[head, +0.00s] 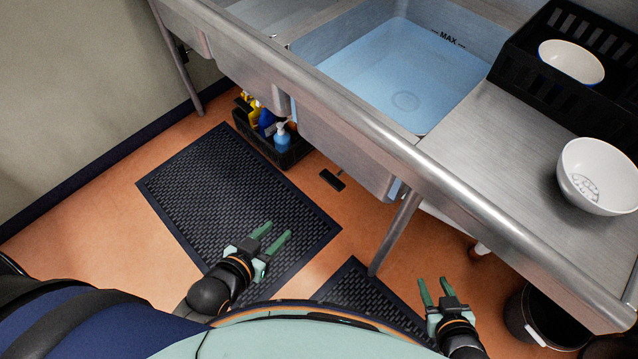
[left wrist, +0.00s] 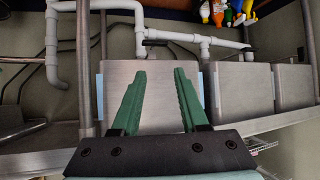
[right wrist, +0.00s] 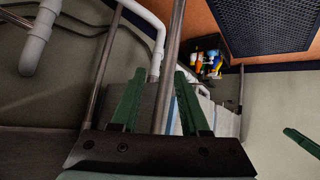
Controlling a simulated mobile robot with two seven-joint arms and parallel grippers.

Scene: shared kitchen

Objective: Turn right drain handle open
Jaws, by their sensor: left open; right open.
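I cannot pick out the right drain handle for certain. A small dark bar-shaped piece (head: 332,180) shows below the sink's front edge in the head view; I cannot tell whether it is a handle. White drain pipes (left wrist: 140,38) run under the sink in the left wrist view, and a white pipe (right wrist: 38,40) shows in the right wrist view. My left gripper (head: 276,233) is open and empty above the floor mat, in front of the sink. My right gripper (head: 434,284) is open and empty, low in front of the counter.
The steel sink (head: 400,70) holds bluish water. A sink leg (head: 395,235) stands between my grippers in the head view. A bottle crate (head: 275,150) and mat (head: 240,200) lie on the floor. A bowl (head: 600,180) and black rack (head: 515,70) sit on the counter. A bin (head: 540,320) stands right.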

